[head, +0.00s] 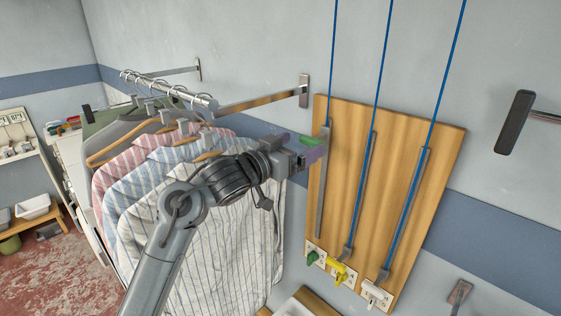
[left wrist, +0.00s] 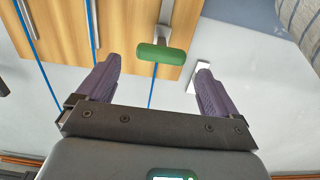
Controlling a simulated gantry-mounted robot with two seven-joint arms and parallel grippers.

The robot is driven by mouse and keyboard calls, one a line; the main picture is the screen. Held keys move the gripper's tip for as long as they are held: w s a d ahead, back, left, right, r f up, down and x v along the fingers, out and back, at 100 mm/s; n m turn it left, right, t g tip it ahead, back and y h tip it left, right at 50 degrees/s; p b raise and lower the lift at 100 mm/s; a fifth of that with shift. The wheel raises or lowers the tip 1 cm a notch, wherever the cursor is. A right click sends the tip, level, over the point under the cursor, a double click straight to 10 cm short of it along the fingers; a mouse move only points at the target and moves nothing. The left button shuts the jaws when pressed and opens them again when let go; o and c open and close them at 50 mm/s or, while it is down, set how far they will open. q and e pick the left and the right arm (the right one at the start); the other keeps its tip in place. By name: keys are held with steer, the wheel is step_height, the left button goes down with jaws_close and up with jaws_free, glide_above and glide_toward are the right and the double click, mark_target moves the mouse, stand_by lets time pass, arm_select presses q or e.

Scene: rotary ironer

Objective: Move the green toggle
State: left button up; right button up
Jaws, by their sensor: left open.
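The green toggle (left wrist: 161,53) is a rounded green bar on a grey stem, in front of the wooden board (head: 395,145). In the left wrist view it lies about between the tips of my open left gripper (left wrist: 158,68), with gaps on both sides. In the head view the toggle (head: 310,140) shows by the board's upper left edge, partly behind the purple fingers of my left gripper (head: 303,149). I see no contact with the fingers. Another green piece (head: 312,257) sits low on the board, above a white plate. My right gripper is not in view.
Blue cords (head: 383,50) run down to grey strips on the board. A yellow piece (head: 337,268) and a white piece (head: 376,293) sit at its foot. Striped shirts (head: 180,190) hang on a rail left of the board, close to my arm. A dark wall bracket (head: 515,122) is at right.

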arm_select(q)
steer(key=b+v, duration=0.2)
steer(key=v, duration=0.3)
steer(key=shift+s+a, duration=0.25)
